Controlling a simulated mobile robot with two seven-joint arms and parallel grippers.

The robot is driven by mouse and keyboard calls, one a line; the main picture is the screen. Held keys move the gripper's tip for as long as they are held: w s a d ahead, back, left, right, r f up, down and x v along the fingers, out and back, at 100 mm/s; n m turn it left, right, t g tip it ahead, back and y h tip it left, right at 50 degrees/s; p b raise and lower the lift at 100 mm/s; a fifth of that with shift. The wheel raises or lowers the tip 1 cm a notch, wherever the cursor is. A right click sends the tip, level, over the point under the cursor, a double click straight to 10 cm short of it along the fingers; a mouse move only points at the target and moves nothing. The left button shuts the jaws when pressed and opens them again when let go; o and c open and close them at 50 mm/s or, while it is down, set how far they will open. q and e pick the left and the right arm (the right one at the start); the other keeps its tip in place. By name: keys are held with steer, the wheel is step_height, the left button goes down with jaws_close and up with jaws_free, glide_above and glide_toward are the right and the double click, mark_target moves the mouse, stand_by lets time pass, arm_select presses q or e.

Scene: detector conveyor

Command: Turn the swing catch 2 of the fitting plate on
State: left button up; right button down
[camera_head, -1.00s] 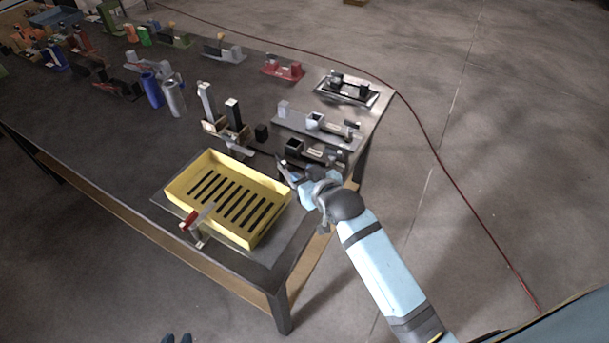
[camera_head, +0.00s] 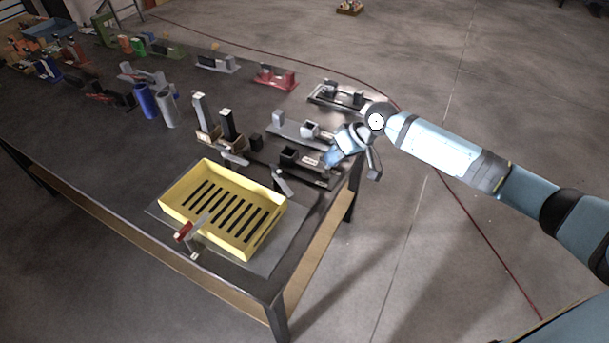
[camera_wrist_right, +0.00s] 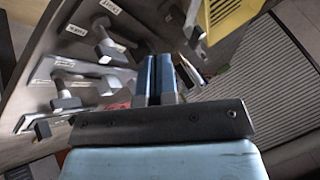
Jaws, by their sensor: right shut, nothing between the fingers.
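Several fitting plates with blocks and levers stand at the table's right end; I cannot tell which carries swing catch 2. A dark plate with a black square block (camera_head: 289,156) lies nearest the yellow tray. A grey plate (camera_head: 286,129) lies just behind it. My right gripper (camera_head: 331,158) is shut and empty, over the right end of the dark plate; contact cannot be told. In the right wrist view its two blue fingers (camera_wrist_right: 157,76) are together, with labelled grey fittings (camera_wrist_right: 106,42) to their left. My left gripper is not in view.
A yellow slotted tray (camera_head: 183,217) stands at the table's front corner, with a red-handled clamp (camera_head: 184,232) before it. Two upright posts, a blue cylinder (camera_head: 146,101) and a grey cylinder (camera_head: 167,109) stand farther left. Free floor lies right of the table.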

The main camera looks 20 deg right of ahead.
mark_target(281, 178)
steer(key=p+x, duration=0.1)
steer(key=x, duration=0.8)
steer(key=shift+a+f, duration=0.1)
steer(key=shift+a, duration=0.15)
steer(key=a, duration=0.1)
steer(key=a+p, duration=0.1)
steer(key=a, duration=0.1)
steer(key=shift+s+a+f, duration=0.1)
steer(key=shift+s+f, duration=0.05)
steer(key=shift+s, duration=0.1)
steer(key=shift+s+a, duration=0.15)
steer(key=shift+a, duration=0.25)
steer(key=shift+f, duration=0.1)
